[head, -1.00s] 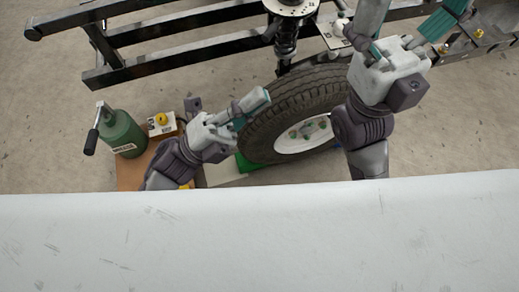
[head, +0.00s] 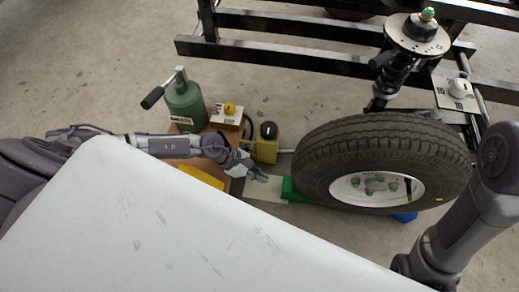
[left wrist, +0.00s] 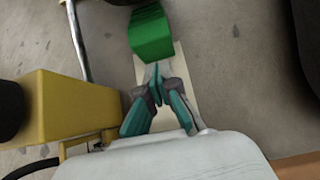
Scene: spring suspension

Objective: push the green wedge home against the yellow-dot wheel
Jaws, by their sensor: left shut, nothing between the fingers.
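The green wedge (head: 291,189) lies on the floor at the left side of the yellow-dot wheel (head: 350,150). Its right end meets the tyre in the head view; I cannot tell whether they touch. The yellow dot (head: 439,199) shows on the tyre's lower right. My left gripper (head: 262,177) is shut and empty, low and just left of the wedge. In the left wrist view its fingertips (left wrist: 156,70) point at the near face of the green wedge (left wrist: 152,36), with a small gap visible. My right arm shows at the right, but its gripper is out of view.
A pale plate (head: 262,197) lies under the left fingertips. A yellow block (head: 265,148), a green bottle-shaped jack (head: 184,103) and a box with a yellow knob (head: 227,117) stand close by. The black frame is behind.

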